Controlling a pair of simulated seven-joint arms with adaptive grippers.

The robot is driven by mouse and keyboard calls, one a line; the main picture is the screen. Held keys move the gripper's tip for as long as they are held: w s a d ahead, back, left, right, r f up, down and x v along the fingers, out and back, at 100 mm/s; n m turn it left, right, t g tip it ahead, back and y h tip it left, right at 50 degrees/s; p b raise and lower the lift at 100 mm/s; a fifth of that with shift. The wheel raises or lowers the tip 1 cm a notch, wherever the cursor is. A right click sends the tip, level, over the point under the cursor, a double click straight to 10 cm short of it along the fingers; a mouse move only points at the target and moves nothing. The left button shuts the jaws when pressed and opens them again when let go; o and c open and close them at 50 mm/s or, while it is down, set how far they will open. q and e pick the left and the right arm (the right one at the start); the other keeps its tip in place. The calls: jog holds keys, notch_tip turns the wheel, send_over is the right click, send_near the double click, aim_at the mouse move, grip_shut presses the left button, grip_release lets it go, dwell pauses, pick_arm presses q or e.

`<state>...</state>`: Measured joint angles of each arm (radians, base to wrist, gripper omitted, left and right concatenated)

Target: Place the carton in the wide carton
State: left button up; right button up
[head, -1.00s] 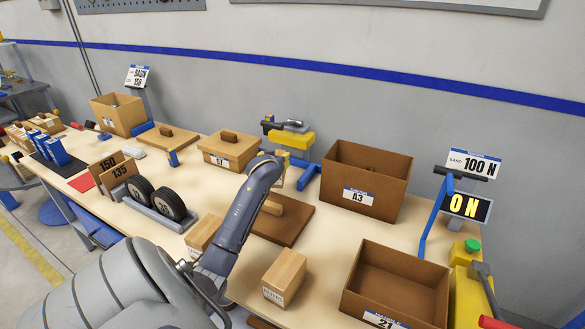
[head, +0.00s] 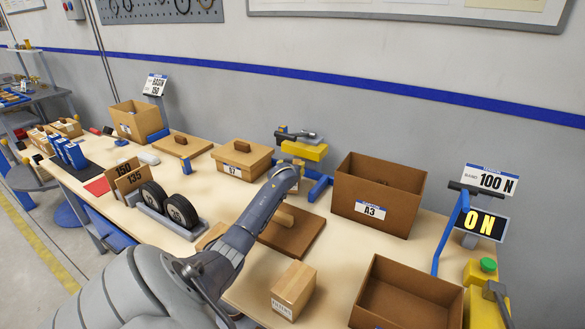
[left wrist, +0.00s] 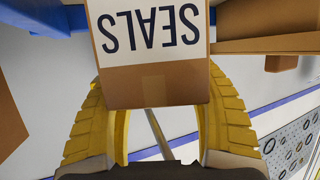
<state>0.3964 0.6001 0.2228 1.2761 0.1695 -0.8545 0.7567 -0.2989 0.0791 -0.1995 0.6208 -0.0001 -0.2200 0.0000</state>
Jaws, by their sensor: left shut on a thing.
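My left gripper (left wrist: 153,85) is shut on a small brown carton (left wrist: 152,88) with a white "SEALS" label, which reads upside down in the left wrist view. Yellow fingers lie on both sides of it. In the head view my own arm mostly hides the gripper and this carton, around the middle of the bench. I cannot tell for certain which is the wide carton. My right gripper is not in view.
A closed carton (head: 294,290) stands in front of the arm. A brown board with a handle (head: 300,238) lies beyond it. A yellow clamp on a blue stand (head: 308,150) is behind. Lidded box (head: 240,160) stands left.

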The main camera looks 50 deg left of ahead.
pick_arm(q)
jog(key=shift+f+x, duration=0.2)
jog(key=shift+x, duration=1)
jog(key=shift+w+a+f, duration=0.2)
jog(key=shift+f, duration=0.15)
jog(key=shift+f, duration=0.2)
jog(key=o, duration=1.4)
jog(key=shift+r, duration=0.1)
jog(key=v, duration=1.1)
jog(key=shift+s+d+r, duration=0.1)
jog(key=shift+o, duration=0.7)
jog(key=shift+s+d+r, duration=0.15)
jog(key=shift+s+d, duration=0.05)
jog(key=shift+s, duration=0.05)
